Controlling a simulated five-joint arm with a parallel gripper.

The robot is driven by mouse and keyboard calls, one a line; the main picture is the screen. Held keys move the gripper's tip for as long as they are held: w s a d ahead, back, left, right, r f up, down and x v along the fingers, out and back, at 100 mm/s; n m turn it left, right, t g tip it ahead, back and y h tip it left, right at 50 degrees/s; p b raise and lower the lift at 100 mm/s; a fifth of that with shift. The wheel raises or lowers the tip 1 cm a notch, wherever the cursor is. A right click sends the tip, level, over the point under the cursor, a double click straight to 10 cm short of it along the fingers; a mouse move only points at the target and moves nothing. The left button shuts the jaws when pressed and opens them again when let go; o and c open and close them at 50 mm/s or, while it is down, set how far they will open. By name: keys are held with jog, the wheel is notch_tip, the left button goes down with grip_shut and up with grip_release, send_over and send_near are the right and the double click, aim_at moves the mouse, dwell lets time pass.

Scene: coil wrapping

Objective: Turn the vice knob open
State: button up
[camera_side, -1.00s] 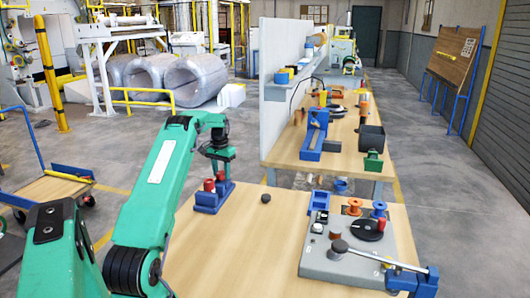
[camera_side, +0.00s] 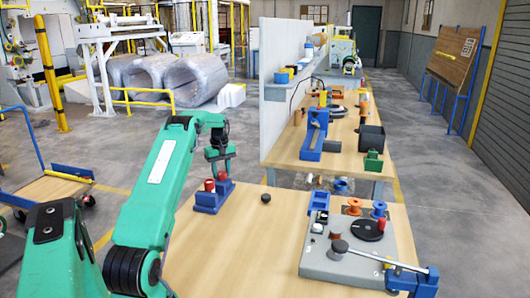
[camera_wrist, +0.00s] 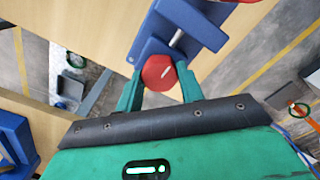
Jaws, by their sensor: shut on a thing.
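The blue vice (camera_side: 207,203) stands at the left far side of the wooden table, and it also shows in the wrist view (camera_wrist: 190,22). My gripper (camera_side: 221,173) points down over its far end. In the wrist view my gripper's two green fingers (camera_wrist: 159,84) sit on either side of a red faceted knob (camera_wrist: 157,70) and are shut on it. A metal rod (camera_wrist: 177,38) shows on the vice beside the knob. In the side view the knob is partly hidden by the fingers. A second red piece (camera_side: 210,185) stands nearer on the vice.
A small dark puck (camera_side: 265,198) lies right of the vice. A grey station (camera_side: 340,262) with spools, a black disc (camera_side: 367,228) and a blue-ended lever (camera_side: 405,278) fills the table's right side. Bare wood lies between. A second workbench (camera_side: 330,165) stands behind.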

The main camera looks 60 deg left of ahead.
jog(key=n, duration=0.4)
jog(key=shift+n, duration=0.3)
jog(key=n, duration=0.4)
jog(key=shift+n, duration=0.3)
jog(key=n, duration=0.4)
jog(key=shift+n, duration=0.3)
jog(key=shift+r+n, duration=0.1)
jog(key=shift+n, duration=2.1)
jog(key=o, duration=1)
